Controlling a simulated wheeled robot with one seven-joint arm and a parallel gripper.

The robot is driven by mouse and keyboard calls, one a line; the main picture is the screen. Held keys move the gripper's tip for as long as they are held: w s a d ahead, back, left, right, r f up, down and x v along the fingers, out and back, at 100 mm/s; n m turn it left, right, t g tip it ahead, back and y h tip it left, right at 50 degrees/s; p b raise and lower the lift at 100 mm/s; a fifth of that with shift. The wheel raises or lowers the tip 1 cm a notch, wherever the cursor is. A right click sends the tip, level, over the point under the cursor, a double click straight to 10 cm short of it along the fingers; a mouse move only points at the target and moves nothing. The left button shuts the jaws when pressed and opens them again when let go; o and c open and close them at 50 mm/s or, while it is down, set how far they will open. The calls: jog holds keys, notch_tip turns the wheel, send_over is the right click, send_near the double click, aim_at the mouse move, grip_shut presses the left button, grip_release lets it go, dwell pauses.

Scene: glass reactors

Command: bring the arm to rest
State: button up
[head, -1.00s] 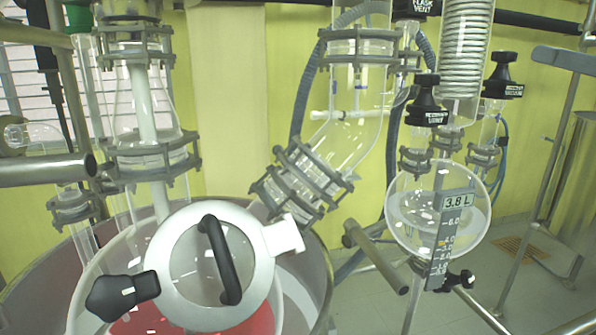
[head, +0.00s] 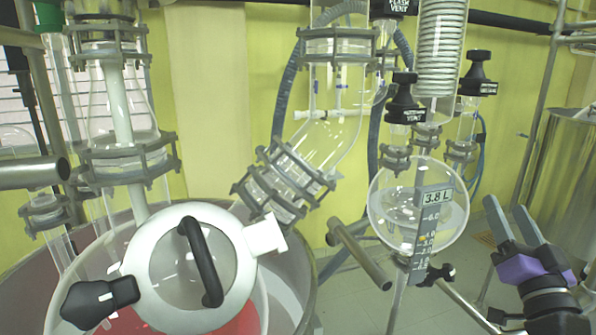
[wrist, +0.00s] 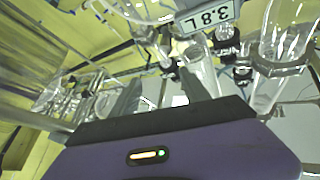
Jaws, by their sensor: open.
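My gripper (head: 515,222) is at the lower right of the head view, with grey fingers apart and pointing up, and a purple body. Nothing is between the fingers. It stands to the right of the round glass flask (head: 392,215) marked 3.8 L, apart from it in the picture. In the wrist view my gripper (wrist: 160,95) shows two grey fingers spread apart above the purple housing, with the 3.8 L label (wrist: 207,16) and glassware beyond.
The reactor lid (head: 190,268) with a black handle (head: 200,262) is at the lower left. A metal bar (head: 358,255) juts out near the flask. A metal drum (head: 570,175) stands at the right. Black valve knobs (head: 405,100) hang above the flask.

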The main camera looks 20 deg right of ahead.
jog(key=s+a+f+n+g+y, duration=0.2)
jog(key=s+a+f, duration=1)
jog(key=a+f, duration=0.4)
jog(key=s+a+f+n+g+y, duration=0.2)
jog(key=s+a+f, duration=0.3)
jog(key=s, duration=0.5)
jog(key=s+a+f+n+g+y, duration=0.2)
jog(key=s+a+f+n+y, duration=0.2)
jog(key=s+a, duration=0.4)
notch_tip(320, 180, down, 2)
jog(key=shift+s+a+f+n+y, duration=0.2)
jog(key=shift+s+n+y, duration=0.35)
jog(key=shift+s, duration=0.7)
